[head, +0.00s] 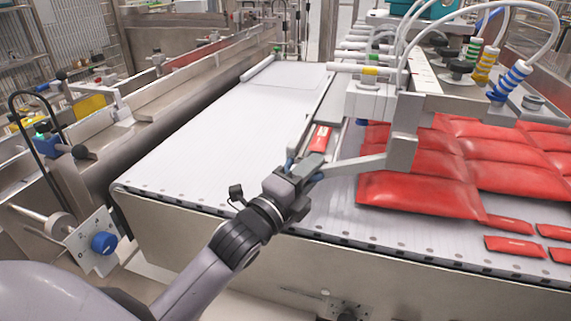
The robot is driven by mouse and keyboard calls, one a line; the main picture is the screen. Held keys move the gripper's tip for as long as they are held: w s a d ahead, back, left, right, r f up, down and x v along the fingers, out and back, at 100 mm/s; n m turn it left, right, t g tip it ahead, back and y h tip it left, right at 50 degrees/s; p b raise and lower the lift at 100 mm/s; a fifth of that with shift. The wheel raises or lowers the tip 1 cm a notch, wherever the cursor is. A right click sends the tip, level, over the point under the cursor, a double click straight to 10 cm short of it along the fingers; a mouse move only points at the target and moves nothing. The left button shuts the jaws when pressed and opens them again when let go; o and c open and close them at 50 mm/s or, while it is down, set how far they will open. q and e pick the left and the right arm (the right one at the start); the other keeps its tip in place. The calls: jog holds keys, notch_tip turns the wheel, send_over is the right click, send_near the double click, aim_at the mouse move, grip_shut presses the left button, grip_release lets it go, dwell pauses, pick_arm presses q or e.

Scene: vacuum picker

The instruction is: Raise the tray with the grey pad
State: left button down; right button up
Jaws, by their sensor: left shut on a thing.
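My left arm comes in from the bottom left and its gripper (303,176) is at the front middle of the conveyor. The gripper is shut on a small grey piece that looks like the grey pad (315,163); the fingers hide most of it. A flat metal bar (358,165) runs from the pad to the right, to an upright metal block (403,151). I cannot clearly make out the tray that goes with the pad. My right gripper is not in view.
Large red bags (420,192) lie on the right of the white conveyor (215,130), with small red packets (515,246) in front. Another small red packet (320,138) is just behind the gripper. A picker head with hoses (400,50) stands above. The conveyor's left side is clear.

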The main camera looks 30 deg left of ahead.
pick_arm(q)
jog(key=w+d+r+p, duration=0.1)
jog(key=d+r+p, duration=0.1)
jog(key=d+r, duration=0.2)
jog(key=d, duration=0.3)
jog(key=shift+w+d+r+p, duration=0.25)
jog(key=shift+w+d+p, duration=0.05)
jog(key=shift+w+d, duration=0.1)
jog(key=c, duration=1.4)
grip_release()
jog(key=shift+o, duration=1.4)
jog(key=shift+d+f, duration=0.1)
jog(key=shift+d, duration=0.05)
jog(key=shift+f, duration=0.2)
